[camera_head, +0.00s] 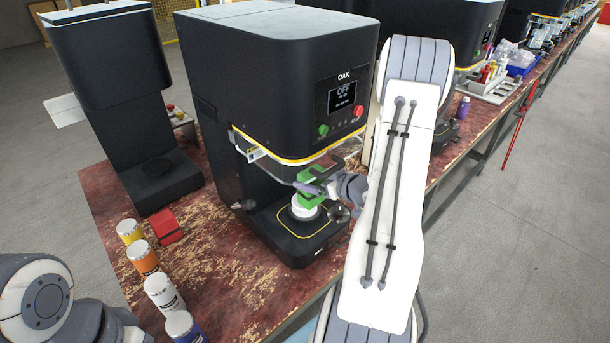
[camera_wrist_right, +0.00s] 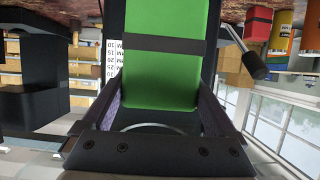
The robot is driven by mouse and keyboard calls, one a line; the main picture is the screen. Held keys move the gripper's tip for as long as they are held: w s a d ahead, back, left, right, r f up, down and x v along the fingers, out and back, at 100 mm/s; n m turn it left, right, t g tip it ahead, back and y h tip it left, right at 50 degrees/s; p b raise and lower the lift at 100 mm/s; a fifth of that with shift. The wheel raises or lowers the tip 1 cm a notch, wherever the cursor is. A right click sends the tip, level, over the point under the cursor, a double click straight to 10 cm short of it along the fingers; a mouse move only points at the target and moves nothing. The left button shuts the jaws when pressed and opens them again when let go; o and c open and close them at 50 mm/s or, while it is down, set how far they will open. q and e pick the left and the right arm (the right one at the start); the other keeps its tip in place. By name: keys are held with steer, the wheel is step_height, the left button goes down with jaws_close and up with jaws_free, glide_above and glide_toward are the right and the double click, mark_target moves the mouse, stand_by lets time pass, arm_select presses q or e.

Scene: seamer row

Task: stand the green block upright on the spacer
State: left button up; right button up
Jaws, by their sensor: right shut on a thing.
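The green block (camera_head: 311,199) is in the seamer's opening in the head view, partly hidden by my right gripper (camera_head: 318,187). My right gripper is shut on it, with a finger on each side. In the right wrist view the green block (camera_wrist_right: 168,70) has a dark band across it and stands between the fingers of the gripper (camera_wrist_right: 160,108). The white round spacer (camera_head: 304,211) sits on the seamer's base just below the block. I cannot tell whether the block touches it. My left gripper is out of view; only parts of that arm show at lower left.
The black seamer (camera_head: 270,80) surrounds the work spot above and behind. A red block (camera_head: 166,227) and several cans, including an orange one (camera_head: 142,258), stand on the worn table (camera_head: 235,285) to the left. Another black machine (camera_head: 120,90) stands farther left.

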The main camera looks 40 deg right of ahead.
steer(key=x, duration=0.1)
steer(key=p+x, duration=0.1)
steer(key=x, duration=0.1)
steer(key=shift+w+a+r, duration=0.1)
steer(key=shift+w+r, duration=0.05)
steer(key=shift+w, duration=0.15)
steer(key=shift+f, duration=0.3)
steer(key=shift+f, duration=0.1)
steer(key=o, duration=1.1)
